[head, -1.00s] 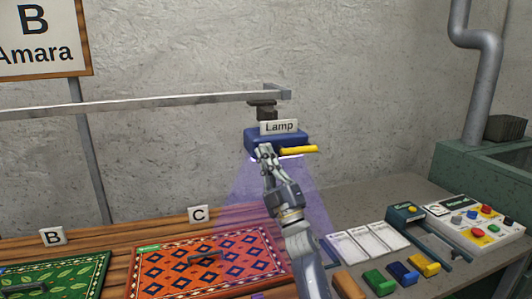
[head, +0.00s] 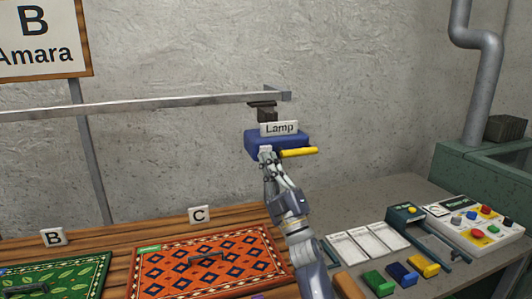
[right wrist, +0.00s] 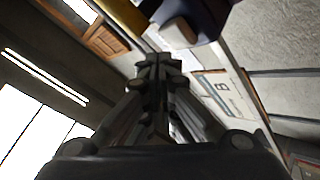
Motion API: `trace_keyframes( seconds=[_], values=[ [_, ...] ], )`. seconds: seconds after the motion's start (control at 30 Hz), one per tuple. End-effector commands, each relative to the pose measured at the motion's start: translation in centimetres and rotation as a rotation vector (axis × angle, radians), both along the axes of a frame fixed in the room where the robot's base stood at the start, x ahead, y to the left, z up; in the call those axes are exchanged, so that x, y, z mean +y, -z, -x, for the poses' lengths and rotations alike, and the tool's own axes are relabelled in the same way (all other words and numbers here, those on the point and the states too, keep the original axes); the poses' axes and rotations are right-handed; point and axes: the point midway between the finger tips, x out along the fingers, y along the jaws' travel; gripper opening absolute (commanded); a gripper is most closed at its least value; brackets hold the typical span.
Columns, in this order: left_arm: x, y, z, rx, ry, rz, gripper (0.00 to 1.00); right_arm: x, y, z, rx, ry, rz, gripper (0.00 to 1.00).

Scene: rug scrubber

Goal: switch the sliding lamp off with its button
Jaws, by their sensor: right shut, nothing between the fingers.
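The sliding lamp (head: 277,141) is a blue box labelled "Lamp" that hangs from the rail, with a yellow handle (head: 298,152) on its front. No purple light shows under it. A pale button (head: 265,150) is on its front at the left. My right gripper (head: 267,164) is shut and empty, just below and in front of the button; whether it touches is hard to tell. In the right wrist view the shut fingers (right wrist: 158,66) point up, with the pale button (right wrist: 177,33) and the dark blue lamp body (right wrist: 205,14) beyond. My left gripper is out of view.
A metal rail (head: 140,103) runs along the wall. Below lie an orange patterned rug (head: 165,270) and a green one (head: 60,274) on a wooden table. At right are cards (head: 367,242), coloured blocks (head: 402,274) and a button panel (head: 474,221).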

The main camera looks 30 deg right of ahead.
Motion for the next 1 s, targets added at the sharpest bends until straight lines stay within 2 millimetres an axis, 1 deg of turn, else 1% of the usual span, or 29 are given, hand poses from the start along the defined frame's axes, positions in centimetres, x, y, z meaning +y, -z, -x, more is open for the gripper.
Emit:
trace_keyframes(
  seconds=[0.03, 0.2, 0.5, 0.63, 1.0],
  values=[
    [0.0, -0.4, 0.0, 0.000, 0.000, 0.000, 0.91, 0.1, -0.2, 0.6, 0.001, 0.000, 0.000, 0.00],
    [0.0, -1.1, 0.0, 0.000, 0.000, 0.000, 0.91, 0.5, -0.2, 2.2, 0.001, 0.000, -0.001, 0.00],
    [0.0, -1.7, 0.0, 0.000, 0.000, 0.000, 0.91, 1.1, -0.1, 4.8, 0.001, 0.000, 0.000, 0.00],
    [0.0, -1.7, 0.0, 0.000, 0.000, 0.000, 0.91, 1.2, -0.1, 5.1, 0.000, 0.000, 0.000, 0.00],
    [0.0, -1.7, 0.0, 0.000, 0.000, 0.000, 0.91, 1.2, -0.1, 5.1, 0.000, 0.000, 0.000, 0.00]
  ],
)
